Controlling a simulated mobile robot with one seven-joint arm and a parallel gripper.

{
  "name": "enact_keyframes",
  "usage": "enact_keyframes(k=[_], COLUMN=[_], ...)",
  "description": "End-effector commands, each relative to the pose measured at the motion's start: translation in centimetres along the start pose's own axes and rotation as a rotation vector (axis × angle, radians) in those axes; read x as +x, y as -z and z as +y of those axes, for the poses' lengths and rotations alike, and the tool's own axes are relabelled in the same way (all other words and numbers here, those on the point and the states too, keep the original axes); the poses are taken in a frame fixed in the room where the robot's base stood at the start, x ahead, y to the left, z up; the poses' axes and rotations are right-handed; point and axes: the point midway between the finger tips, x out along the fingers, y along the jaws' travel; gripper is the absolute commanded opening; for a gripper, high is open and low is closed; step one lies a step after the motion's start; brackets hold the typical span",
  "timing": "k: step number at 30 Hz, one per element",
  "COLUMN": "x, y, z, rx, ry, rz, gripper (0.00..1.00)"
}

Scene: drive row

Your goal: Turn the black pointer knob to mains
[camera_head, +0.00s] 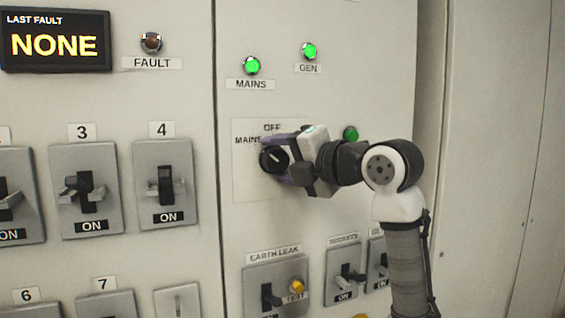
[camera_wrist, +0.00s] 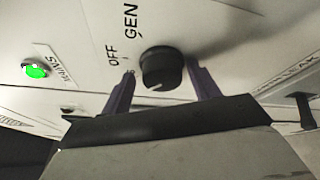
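The black pointer knob (camera_head: 272,159) is on a white plate (camera_head: 247,189) on the cabinet front, with OFF above it and MAINS at its upper left. The GEN marking is hidden by my arm in the head view but shows in the wrist view. My gripper (camera_head: 275,161) is at the knob, one finger on either side. In the wrist view the knob (camera_wrist: 162,66) sits between the open fingertips, with a narrow gap at each side. A short white line shows on the knob's face; its exact heading is hard to tell.
Green lamps MAINS (camera_head: 252,66) and GEN (camera_head: 309,50) are lit above. A green button (camera_head: 350,133) is just behind my wrist. An EARTH LEAK switch (camera_head: 277,287) lies below, and breaker switches (camera_head: 88,190) fill the left panel. The right cabinet side is bare.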

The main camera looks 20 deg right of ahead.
Motion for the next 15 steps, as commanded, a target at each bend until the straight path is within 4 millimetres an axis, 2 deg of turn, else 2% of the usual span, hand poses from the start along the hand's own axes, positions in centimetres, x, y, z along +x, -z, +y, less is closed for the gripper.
enact_keyframes(k=[10,15], x=[-0.2,-2.2], y=[0.1,0.2], z=[-0.3,-0.4], rx=[0.002,0.001], ry=[0.004,0.003], rz=[0.005,0.003], gripper=[0.65,0.65])
